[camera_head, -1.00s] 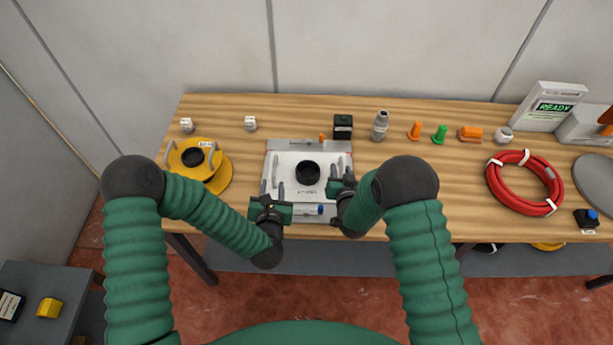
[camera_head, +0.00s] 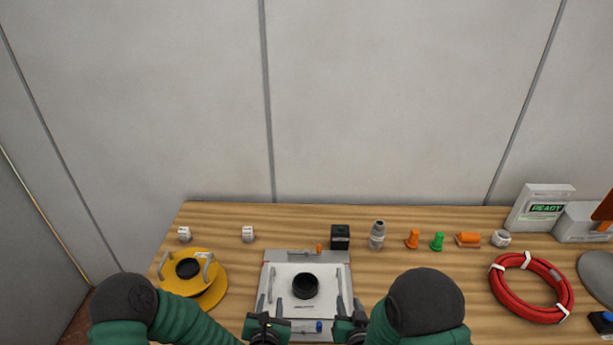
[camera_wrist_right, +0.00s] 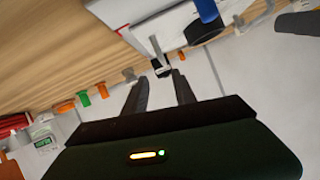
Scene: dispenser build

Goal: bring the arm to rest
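My left gripper (camera_head: 270,304) is at the front left of a silver-grey plate (camera_head: 330,268) with a black round part (camera_head: 305,286) in its middle. Its two dark fingers stand apart with nothing seen between them. My right gripper (camera_head: 349,303) is at the plate's front right, its fingers also apart. In the right wrist view my right gripper (camera_wrist_right: 162,76) shows open fingers and an empty gap; a small black block is seen beyond the tips. The lower parts of both arms are cut off by the picture's bottom edge.
A yellow spool (camera_head: 208,290) stands at the left. A black block (camera_head: 340,237), a grey fitting (camera_head: 377,235), orange (camera_head: 412,239) and green (camera_head: 437,241) pieces line the back. A red hose coil (camera_head: 530,310) and a device reading READY (camera_head: 540,208) are at the right.

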